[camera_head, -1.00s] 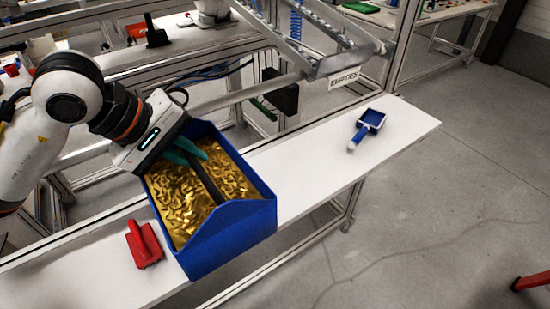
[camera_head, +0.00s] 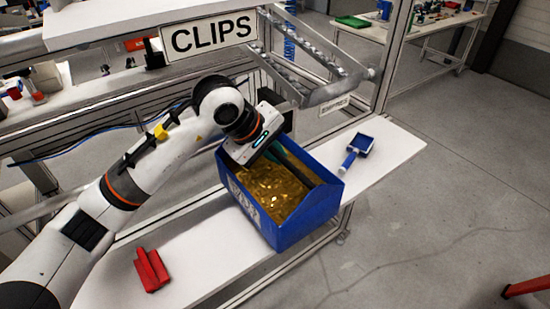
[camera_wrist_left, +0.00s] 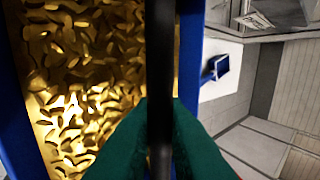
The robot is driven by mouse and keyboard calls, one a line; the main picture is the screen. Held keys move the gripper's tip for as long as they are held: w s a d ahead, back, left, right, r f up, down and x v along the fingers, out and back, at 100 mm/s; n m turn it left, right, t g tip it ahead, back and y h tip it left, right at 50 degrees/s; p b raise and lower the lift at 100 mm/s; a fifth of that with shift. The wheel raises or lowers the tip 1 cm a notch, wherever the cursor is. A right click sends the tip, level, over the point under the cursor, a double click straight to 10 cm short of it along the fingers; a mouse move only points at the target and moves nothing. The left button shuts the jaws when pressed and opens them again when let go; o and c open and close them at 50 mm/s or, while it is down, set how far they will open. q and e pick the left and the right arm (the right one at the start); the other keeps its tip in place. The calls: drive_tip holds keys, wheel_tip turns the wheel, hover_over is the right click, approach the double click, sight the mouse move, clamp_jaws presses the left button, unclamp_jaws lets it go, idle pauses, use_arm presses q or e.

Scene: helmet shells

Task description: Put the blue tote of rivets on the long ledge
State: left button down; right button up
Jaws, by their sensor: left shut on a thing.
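The blue tote (camera_head: 310,212) is full of gold-coloured rivets (camera_head: 272,188) and has a dark bar across its middle. It is over the long white ledge (camera_head: 208,250), overhanging its front edge in the picture; I cannot tell whether it touches the ledge. My left gripper (camera_head: 275,153) reaches in from the tote's far side and is shut on the dark bar. In the left wrist view, the green fingers (camera_wrist_left: 160,115) close around the bar, with rivets (camera_wrist_left: 85,80) to its left and a blue tote wall (camera_wrist_left: 189,50) to its right. My right gripper is out of view.
A red object (camera_head: 151,269) lies on the ledge left of the tote. A blue scoop (camera_head: 357,148) lies right of it, with clear ledge beyond. A metal frame with a CLIPS sign (camera_head: 208,36) stands behind. Open floor lies right.

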use_arm(q)
wheel_tip(320, 180, down, 3)
drive_tip(key=shift+f+p, duration=0.15)
drive_tip(key=shift+p, duration=0.6)
drive_tip(key=c, duration=1.5)
unclamp_jaws()
drive_tip(key=shift+o, duration=0.2)
drive_tip(key=shift+a, duration=0.1)
drive_tip(key=b+v, duration=0.2)
drive_tip(key=v, duration=0.5)
drive_tip(key=shift+s, duration=0.15)
drive_tip(key=shift+a, duration=0.1)
